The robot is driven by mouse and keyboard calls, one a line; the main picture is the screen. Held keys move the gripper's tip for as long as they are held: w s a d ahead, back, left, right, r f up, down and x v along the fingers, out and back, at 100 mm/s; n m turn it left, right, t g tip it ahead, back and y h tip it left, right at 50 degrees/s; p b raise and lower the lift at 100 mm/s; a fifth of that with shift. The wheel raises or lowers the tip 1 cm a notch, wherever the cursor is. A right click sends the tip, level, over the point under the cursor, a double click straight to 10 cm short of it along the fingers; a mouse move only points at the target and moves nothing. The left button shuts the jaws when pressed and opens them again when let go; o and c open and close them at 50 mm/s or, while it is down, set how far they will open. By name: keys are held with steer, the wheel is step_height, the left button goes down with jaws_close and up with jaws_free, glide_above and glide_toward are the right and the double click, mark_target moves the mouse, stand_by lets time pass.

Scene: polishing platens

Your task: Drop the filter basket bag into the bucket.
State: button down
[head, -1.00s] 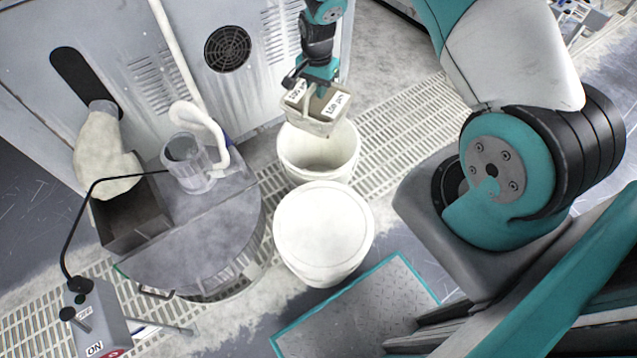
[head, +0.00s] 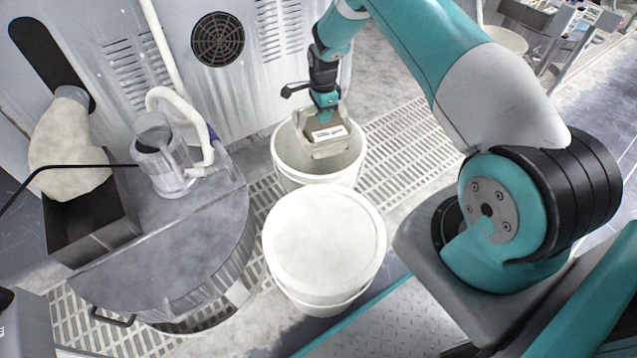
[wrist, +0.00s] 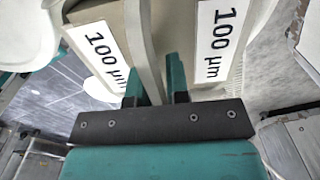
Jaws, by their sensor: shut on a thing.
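The filter basket bag (head: 326,148) is a grey-beige, box-like piece with white labels. In the wrist view, the bag (wrist: 200,15) shows two labels reading "100 µm". My gripper (head: 326,108) is shut on its middle strip, and the two teal fingers (wrist: 157,78) stand on either side of that strip. The open white bucket (head: 290,160) stands below in the head view. The bag hangs at its mouth, with its lower part appearing within the rim. How deep it sits, and whether it touches the wall, I cannot tell.
A lidded white bucket (head: 325,240) stands in front of the open one. To the left are a round grey tank (head: 190,240), a clear canister (head: 165,165) with a hose, and a cream bag (head: 68,150) over a dark box (head: 90,222). A grey cabinet (head: 270,85) stands behind.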

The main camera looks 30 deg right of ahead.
steer(key=shift+f+b, duration=1.2)
steer(key=shift+f, duration=0.8)
steer(key=c, duration=1)
jaws_free()
step_height(320, 180, up, 18)
steer(key=p, duration=0.4)
steer(key=shift+f, duration=0.25)
